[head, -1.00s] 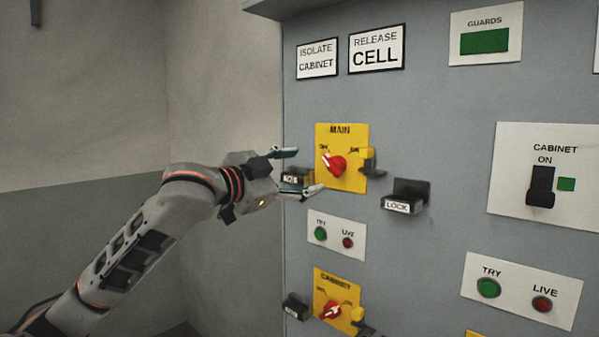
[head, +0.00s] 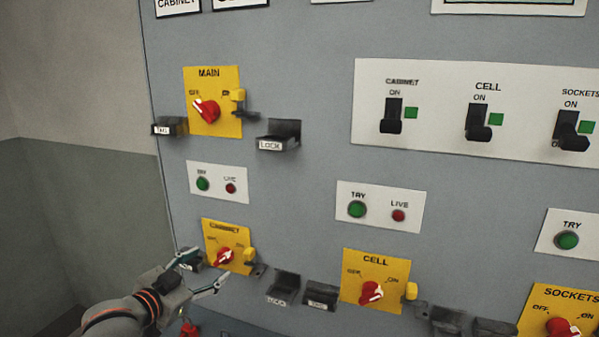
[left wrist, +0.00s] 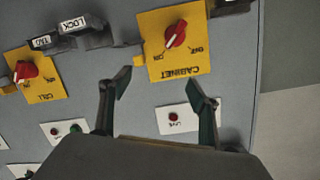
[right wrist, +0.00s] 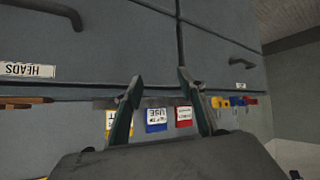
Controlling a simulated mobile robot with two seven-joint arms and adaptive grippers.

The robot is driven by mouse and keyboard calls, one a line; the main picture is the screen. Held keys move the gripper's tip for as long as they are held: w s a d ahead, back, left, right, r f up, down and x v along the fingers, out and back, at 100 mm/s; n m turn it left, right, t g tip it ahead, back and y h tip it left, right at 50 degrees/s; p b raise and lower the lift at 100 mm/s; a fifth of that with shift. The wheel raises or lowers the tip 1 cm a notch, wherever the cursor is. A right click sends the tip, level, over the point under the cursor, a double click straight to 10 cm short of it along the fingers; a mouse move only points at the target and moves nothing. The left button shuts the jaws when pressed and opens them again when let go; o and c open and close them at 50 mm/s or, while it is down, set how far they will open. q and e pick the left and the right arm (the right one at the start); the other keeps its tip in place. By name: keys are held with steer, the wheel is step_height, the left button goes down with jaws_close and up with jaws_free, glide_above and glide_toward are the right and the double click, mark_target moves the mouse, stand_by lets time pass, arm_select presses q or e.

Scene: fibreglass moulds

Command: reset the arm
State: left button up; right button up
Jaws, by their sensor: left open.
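My left gripper (head: 205,271) is open and empty in the head view, low at the left, in front of the yellow CABINET switch plate (head: 240,236) with its red knob (head: 224,257). The gripper seems apart from the knob. In the left wrist view the open fingers (left wrist: 159,80) have nothing between them; the CABINET plate (left wrist: 153,22) and its red knob (left wrist: 176,34) show beyond them, upside down. The MAIN knob (head: 207,112) points up-left towards OFF. My right gripper (right wrist: 161,78) shows only in its wrist view, fingers apart and empty, before grey cabinet drawers.
The grey panel carries several projecting holders, such as the LOCK holder (head: 279,136) and the TAG holder (head: 168,127), plus black toggle switches (head: 392,116). A CELL switch plate (head: 384,266) is to the right. In the right wrist view are a drawer handle (right wrist: 45,8) and hanging tags (right wrist: 156,119).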

arm_select(q)
steer(key=s+f+n+g+y, duration=0.1)
steer(key=s+f+n, duration=0.1)
steer(key=s+f, duration=1)
steer(key=s+f+n+g+y, duration=0.15)
steer(key=s+f, duration=0.65)
steer(key=f, duration=0.9)
steer(key=s+f+g, duration=0.1)
steer(key=s+f, duration=0.2)
steer(key=s, duration=0.3)
steer(key=s+f+n, duration=0.1)
steer(key=s+f, duration=0.3)
steer(key=s, duration=0.2)
steer(key=shift+s+g+y, duration=0.2)
steer(key=shift+g+y, duration=0.15)
steer(key=shift+y, duration=0.1)
steer(key=shift+d, duration=0.1)
